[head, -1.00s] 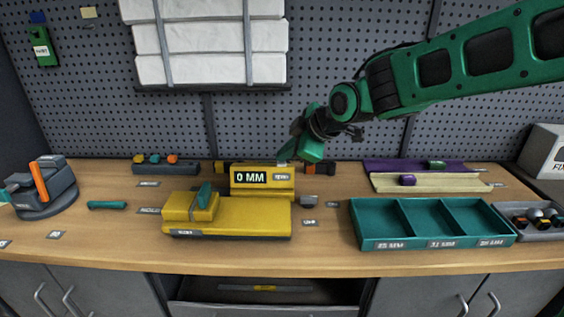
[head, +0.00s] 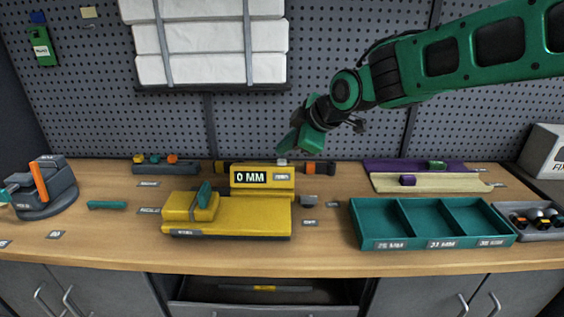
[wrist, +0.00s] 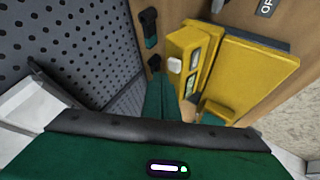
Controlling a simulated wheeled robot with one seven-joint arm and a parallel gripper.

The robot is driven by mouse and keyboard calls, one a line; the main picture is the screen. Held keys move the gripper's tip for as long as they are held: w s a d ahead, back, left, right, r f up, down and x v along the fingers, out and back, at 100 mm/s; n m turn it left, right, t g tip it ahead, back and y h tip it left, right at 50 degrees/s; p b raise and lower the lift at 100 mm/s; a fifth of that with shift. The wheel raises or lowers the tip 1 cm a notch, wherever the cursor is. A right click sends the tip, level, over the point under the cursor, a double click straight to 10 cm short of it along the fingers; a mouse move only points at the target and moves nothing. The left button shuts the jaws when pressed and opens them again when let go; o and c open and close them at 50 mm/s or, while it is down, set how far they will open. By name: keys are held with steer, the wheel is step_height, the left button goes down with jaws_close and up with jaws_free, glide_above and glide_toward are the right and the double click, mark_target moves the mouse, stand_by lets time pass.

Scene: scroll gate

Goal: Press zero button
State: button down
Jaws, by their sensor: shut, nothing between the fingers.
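The yellow gauge (head: 240,218) stands on the bench, with a raised display box (head: 262,190) at its back that reads "0 MM". A small pale button (head: 281,162) sits on top of that box towards its right. The button also shows in the wrist view (wrist: 175,64), just beyond the fingertips. My green gripper (head: 297,146) is shut and empty. It hangs slightly above and to the right of the button, apart from it. In the wrist view its fingers (wrist: 160,92) point towards the box.
A teal three-compartment tray (head: 425,243) stands to the right. Purple and cream channels (head: 420,182) lie behind it. A dark rotary fixture (head: 42,190) stands at the far left. The pegboard (head: 330,60) rises close behind the gauge. The air above the gauge is free.

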mark_target(285, 162)
steer(key=shift+r, duration=2.4)
steer(key=shift+d, duration=0.1)
steer(key=s+d+f+m+g+h, duration=0.1)
steer(key=s+d+f+m+h, duration=0.2)
steer(key=d, duration=0.6)
steer(key=s+d+f+m, duration=0.2)
steer(key=s+d+m, duration=0.2)
steer(key=d, duration=0.5)
steer(key=s+d+f+m+g+h, duration=0.1)
steer(key=s+d+f+m+h, duration=0.2)
steer(key=d, duration=0.6)
steer(key=s+d+f+m+g, duration=0.1)
steer(key=s+d+m, duration=0.3)
steer(key=s, duration=0.4)
steer(key=s+d+f+m+g, duration=0.2)
steer(key=s+d+f+m, duration=0.1)
steer(key=s, duration=0.6)
steer(key=s+d+f+m+g, duration=0.2)
steer(key=s+d+f+m, duration=0.1)
steer(key=s+m, duration=0.3)
steer(key=shift+s+d+f, duration=0.3)
steer(key=shift+s+d, duration=0.55)
steer(key=shift+s, duration=0.3)
